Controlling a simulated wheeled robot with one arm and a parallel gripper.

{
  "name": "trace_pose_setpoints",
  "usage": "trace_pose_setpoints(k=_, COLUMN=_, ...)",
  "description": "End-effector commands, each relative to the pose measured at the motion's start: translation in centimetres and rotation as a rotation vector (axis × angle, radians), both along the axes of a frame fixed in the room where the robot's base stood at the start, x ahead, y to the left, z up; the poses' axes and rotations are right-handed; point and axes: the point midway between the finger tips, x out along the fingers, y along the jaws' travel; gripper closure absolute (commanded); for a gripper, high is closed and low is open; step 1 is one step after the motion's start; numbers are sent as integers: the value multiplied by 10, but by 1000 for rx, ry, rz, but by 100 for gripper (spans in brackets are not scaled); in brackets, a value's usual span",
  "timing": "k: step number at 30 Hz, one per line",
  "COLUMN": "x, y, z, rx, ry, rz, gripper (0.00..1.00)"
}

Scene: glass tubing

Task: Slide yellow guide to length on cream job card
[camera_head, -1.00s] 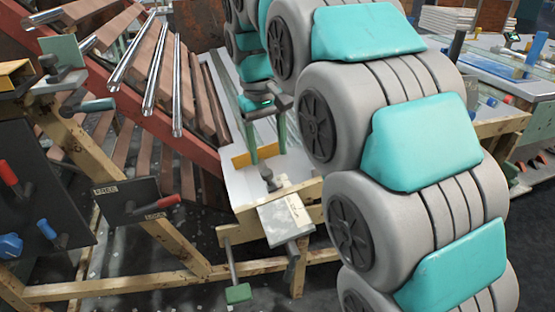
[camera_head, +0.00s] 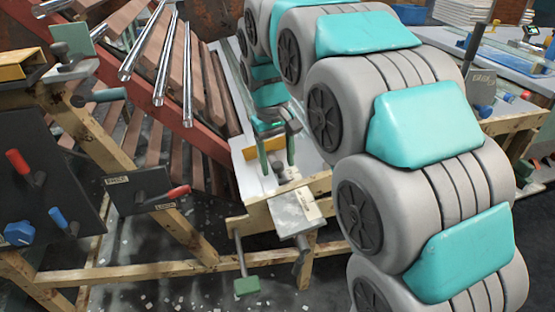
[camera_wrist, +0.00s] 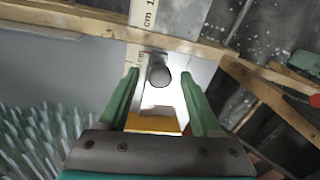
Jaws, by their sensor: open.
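The yellow guide (camera_head: 250,153) is a small yellow-orange block on the pale bench strip, partly hidden by my gripper in the head view. In the wrist view the guide (camera_wrist: 153,124) shows between the bases of my fingers. My gripper (camera_head: 277,162) is open, its green fingers pointing down over the strip.
A ruler marked in cm (camera_wrist: 145,12) runs beyond the peg. A wooden rail (camera_wrist: 80,27) crosses there. Glass rods (camera_wrist: 30,125) lie left of my gripper. Metal tubes (camera_head: 145,42) rest on a sloped rack. A lever panel (camera_head: 150,193) stands left of the bench end.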

Motion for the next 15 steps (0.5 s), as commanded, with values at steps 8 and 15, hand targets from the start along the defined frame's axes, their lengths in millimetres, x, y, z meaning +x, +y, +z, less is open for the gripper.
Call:
trace_pose_setpoints(k=8, x=0, y=0, z=-2, rx=0, ry=0, rz=0, gripper=34)
trace_pose_setpoints(k=15, x=0, y=0, z=-2, rx=0, ry=0, rz=0, gripper=58)
